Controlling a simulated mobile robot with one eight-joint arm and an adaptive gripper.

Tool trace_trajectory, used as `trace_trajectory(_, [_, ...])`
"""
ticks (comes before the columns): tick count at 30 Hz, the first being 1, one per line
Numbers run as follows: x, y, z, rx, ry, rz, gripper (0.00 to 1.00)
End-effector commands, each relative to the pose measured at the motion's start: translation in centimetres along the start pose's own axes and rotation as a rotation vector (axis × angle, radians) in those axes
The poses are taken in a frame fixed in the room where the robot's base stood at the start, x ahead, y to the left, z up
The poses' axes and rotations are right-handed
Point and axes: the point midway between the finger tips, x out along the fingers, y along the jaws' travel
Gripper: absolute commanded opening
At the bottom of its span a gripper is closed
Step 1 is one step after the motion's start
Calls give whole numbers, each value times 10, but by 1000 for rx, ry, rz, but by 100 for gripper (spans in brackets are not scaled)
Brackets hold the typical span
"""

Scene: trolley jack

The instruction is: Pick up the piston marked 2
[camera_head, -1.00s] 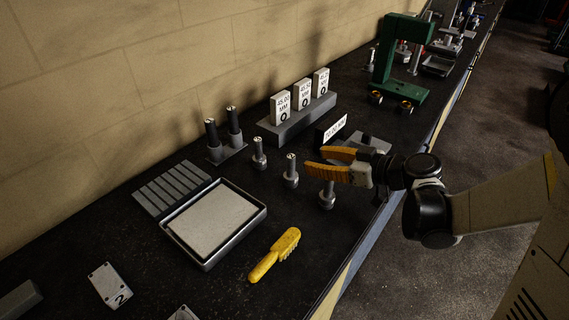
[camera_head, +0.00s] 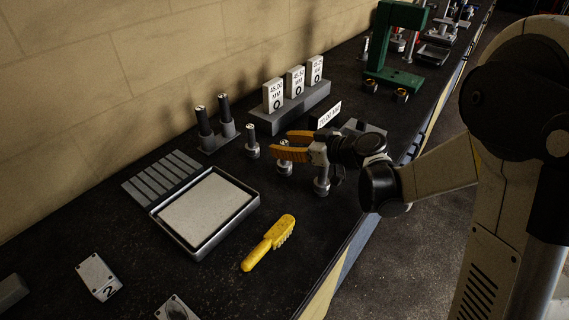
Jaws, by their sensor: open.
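Three small grey pistons with upright stems stand in a slanting row on the dark bench: a left one (camera_head: 252,150), a middle one (camera_head: 285,169) and a right one (camera_head: 321,187). I cannot read a number on any of them. My gripper (camera_head: 280,143), with orange fingers, is open and reaches leftward over the row. The middle piston's stem top shows between the two fingers, and its base shows below the near finger. I cannot tell whether either finger touches it. The right piston stands below the gripper's wrist.
A plate marked 2 (camera_head: 97,276) lies at lower left.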

Motion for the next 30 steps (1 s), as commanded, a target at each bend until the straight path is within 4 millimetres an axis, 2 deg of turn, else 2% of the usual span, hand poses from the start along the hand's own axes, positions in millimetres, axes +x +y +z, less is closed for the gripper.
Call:
trace_trajectory(1, [0, 0, 0, 0, 0, 0, 39])
trace_trajectory(5, [0, 0, 0, 0, 0, 0, 0])
trace_trajectory(22, [-2, 0, -5, 0, 0, 0, 0])
trace_trajectory(26, [-6, 0, -17, 0, 0, 0, 0])
trace_trajectory(30, [-15, 0, -40, 0, 1, 0, 0])
